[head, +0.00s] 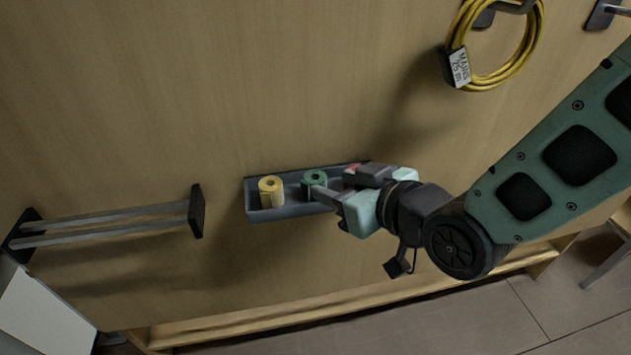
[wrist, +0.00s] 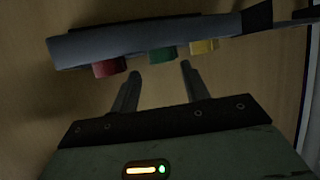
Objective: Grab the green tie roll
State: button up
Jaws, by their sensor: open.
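The green tie roll (head: 314,180) stands in a grey wall tray (head: 285,214), between a yellow roll (head: 271,191) and a red roll that my gripper mostly hides in the head view. My gripper (head: 331,181) is at the tray's right part, close beside the green roll, open and empty. In the wrist view, the green roll (wrist: 162,54) lies just beyond the gap between the fingertips of my gripper (wrist: 159,70). The red roll (wrist: 109,67) is left of the left finger and the yellow roll (wrist: 204,46) is right of the right finger. Contact cannot be told.
The tray is on a wooden wall panel. A coiled yellow cable (head: 511,68) with a label hangs at the upper right. A bracket with two metal bars (head: 110,222) sticks out at the left. A wooden ledge (head: 330,302) runs below. The wall above the tray is clear.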

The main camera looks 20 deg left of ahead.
aim_at(322, 182)
jog(key=p+x, duration=0.1)
jog(key=x, duration=0.4)
jog(key=shift+s+a+f, duration=0.1)
jog(key=shift+s, duration=0.1)
jog(key=c, duration=0.8)
jog(key=shift+o, duration=0.2)
